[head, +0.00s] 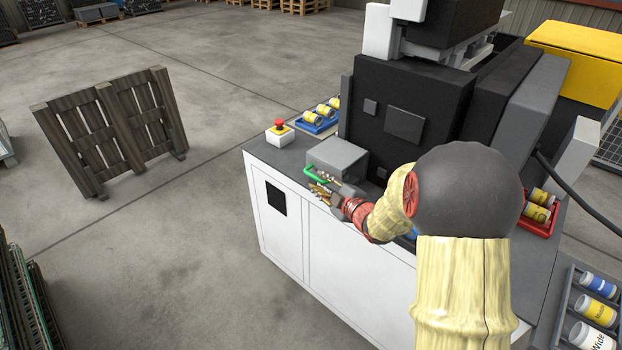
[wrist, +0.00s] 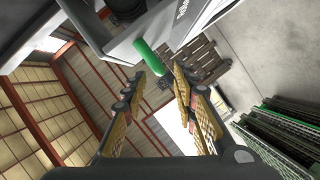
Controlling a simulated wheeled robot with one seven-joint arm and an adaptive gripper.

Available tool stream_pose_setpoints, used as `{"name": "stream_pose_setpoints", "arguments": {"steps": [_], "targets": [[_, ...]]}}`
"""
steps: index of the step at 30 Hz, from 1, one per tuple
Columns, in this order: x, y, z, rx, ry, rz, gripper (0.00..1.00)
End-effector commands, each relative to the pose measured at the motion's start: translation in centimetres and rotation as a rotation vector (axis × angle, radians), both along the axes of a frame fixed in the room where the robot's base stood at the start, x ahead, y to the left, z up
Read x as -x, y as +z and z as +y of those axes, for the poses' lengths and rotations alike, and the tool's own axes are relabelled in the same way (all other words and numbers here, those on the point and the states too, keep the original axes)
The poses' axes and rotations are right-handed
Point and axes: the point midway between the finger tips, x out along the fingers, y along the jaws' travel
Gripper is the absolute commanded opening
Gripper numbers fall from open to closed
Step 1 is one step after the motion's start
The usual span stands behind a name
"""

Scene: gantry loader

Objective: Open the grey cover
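The grey cover (head: 338,156) is a box-like lid on the machine's worktop, and it looks closed. A green handle (head: 311,174) sticks out from its front left side. My gripper (head: 322,190) is just in front of the handle. In the wrist view the cover (wrist: 165,22) fills the top, and the green handle (wrist: 150,57) points down toward the gap between the fingertips. My gripper (wrist: 158,80) is open there, with its fingers apart on either side of the handle's end. I cannot tell whether a finger touches the handle.
A red emergency button (head: 279,126) stands left of the cover. A blue tray (head: 312,128) with yellow cans lies behind it. The black machine housing (head: 400,115) rises to the right. A red tray (head: 543,229) lies farther right. Floor to the left is clear up to a wooden pallet (head: 112,130).

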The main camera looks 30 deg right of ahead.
Motion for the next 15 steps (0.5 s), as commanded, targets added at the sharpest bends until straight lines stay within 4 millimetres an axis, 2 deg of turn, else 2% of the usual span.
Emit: {"name": "stream_pose_setpoints", "arguments": {"steps": [6,15], "targets": [[-3.2,-0.9,0.1,0.000,0.001,-0.001,0.29],[-4.6,-1.0,0.2,0.000,-0.001,0.001,0.29]]}}
